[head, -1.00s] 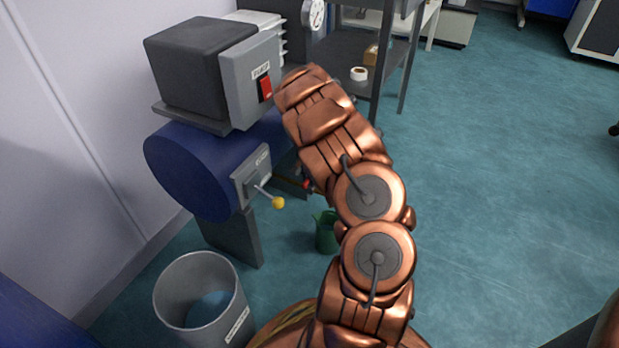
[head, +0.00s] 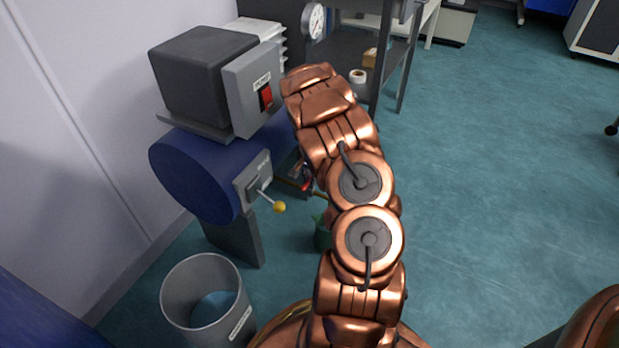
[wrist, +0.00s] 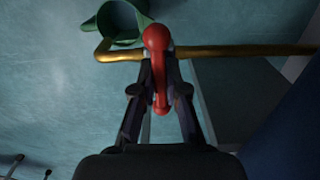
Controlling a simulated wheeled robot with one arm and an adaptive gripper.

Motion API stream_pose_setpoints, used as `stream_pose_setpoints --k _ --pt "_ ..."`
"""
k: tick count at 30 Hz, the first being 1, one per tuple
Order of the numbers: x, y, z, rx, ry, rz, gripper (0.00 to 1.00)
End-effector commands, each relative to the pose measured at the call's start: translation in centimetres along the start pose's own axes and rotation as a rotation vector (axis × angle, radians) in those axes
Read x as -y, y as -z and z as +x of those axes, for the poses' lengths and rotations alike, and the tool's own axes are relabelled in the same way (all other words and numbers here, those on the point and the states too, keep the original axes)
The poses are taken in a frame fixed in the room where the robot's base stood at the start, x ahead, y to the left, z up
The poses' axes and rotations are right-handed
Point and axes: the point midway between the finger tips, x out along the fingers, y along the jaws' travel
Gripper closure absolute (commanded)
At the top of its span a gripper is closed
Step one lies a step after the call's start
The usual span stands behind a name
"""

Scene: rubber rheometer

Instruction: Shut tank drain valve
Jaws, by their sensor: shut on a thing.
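The drain valve has a red lever (wrist: 160,85) with a rounded red hub (wrist: 157,38) on a brass pipe (wrist: 235,51). In the wrist view the lever points from the pipe back towards my gripper, roughly square across the pipe. My gripper (wrist: 159,72) is shut on the lever, with one finger on each side. In the head view the blue tank (head: 190,175) is at the left, and a small red part of the valve (head: 306,178) shows beside my arm. My arm hides most of the valve and gripper there.
A green container (wrist: 122,20) stands under the pipe's bent end; in the head view my arm partly covers it (head: 322,236). A yellow-knobbed lever (head: 279,207) sticks out from the tank's front. A grey bin (head: 205,300) stands in front. Floor at right is open.

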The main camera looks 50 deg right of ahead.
Motion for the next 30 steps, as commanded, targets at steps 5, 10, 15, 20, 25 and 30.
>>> stream_pose_setpoints --k 5,10,15,20,25,30 --pt "0.0 -0.1 0.1 0.003 -0.001 -0.001 1.00" --pt "0.0 -0.2 0.2 0.004 -0.002 -0.001 0.76" --pt "0.0 -0.1 0.1 0.004 -0.002 0.000 0.62" --pt "-0.1 -0.1 0.1 0.004 -0.002 0.000 0.62" --pt "0.0 -0.1 -0.1 0.004 -0.002 0.000 0.62" --pt "0.0 -0.1 -1.2 0.003 -0.001 0.000 0.62"
